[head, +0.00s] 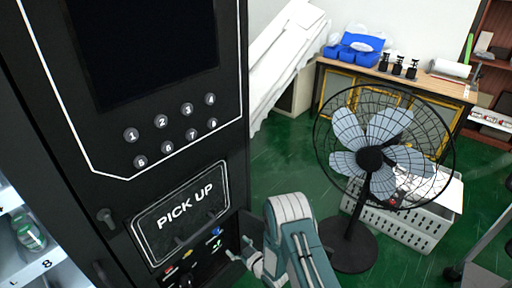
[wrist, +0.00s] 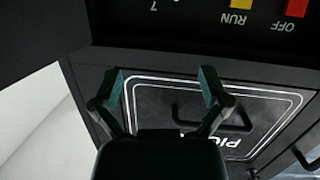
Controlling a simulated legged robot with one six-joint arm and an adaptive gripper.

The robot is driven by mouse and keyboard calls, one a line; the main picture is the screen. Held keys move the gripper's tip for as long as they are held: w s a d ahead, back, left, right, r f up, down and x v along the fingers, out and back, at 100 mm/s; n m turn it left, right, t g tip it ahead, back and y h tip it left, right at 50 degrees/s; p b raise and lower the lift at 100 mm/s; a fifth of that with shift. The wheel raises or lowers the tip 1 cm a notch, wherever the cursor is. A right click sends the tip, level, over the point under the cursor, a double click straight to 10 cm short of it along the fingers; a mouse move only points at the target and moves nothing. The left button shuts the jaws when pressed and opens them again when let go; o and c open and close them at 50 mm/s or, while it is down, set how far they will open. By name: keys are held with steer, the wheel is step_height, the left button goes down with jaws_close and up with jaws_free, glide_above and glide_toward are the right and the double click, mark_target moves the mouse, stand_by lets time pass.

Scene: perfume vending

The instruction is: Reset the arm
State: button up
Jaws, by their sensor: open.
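My arm (head: 292,235) is bent in front of the black vending machine (head: 120,180), low in the head view. My gripper (head: 240,250) is close to the machine's lower front, right of the pick-up panel (head: 178,212). In the wrist view my gripper (wrist: 163,88) has its two fingers spread, with nothing between them. Behind them are the pick-up panel (wrist: 265,105) with its white outline and a dark handle (wrist: 200,122). The lettering is partly cut off. I cannot tell how far the fingertips are from the machine.
Yellow (wrist: 241,3) and red (wrist: 290,10) buttons marked RUN and OFF sit on the machine. A black standing fan (head: 370,160) and a light crate (head: 425,225) stand at right. A table (head: 335,65) is behind. Green floor (head: 285,155) is open between machine and fan.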

steer(key=w+d+r+m+h, duration=0.1)
steer(key=w+d+r+h, duration=0.15)
steer(key=r, duration=0.65)
steer(key=w+d+r+m+h, duration=0.15)
steer(key=w+d+r, duration=0.25)
steer(key=r, duration=0.4)
steer(key=s+d+r+m+g+h, duration=0.15)
steer(key=d+r, duration=0.25)
steer(key=r, duration=0.4)
steer(key=s+d+r+m+t+h, duration=0.1)
steer(key=s+d+r+h, duration=0.25)
steer(key=r, duration=0.35)
steer(key=s+d+r+m+g+h, duration=0.1)
steer(key=s+d+r, duration=0.2)
steer(key=s+r, duration=0.3)
steer(key=s+d+r+m+g+h, duration=0.15)
steer(key=s+d+r, duration=0.25)
steer(key=s, duration=0.4)
steer(key=s+d+r+m+g, duration=0.1)
steer(key=s+r+m+g, duration=0.1)
steer(key=s, duration=1.5)
steer(key=shift+s+d+g+y, duration=0.15)
steer(key=shift+s+g+y, duration=0.15)
steer(key=shift+g, duration=0.2)
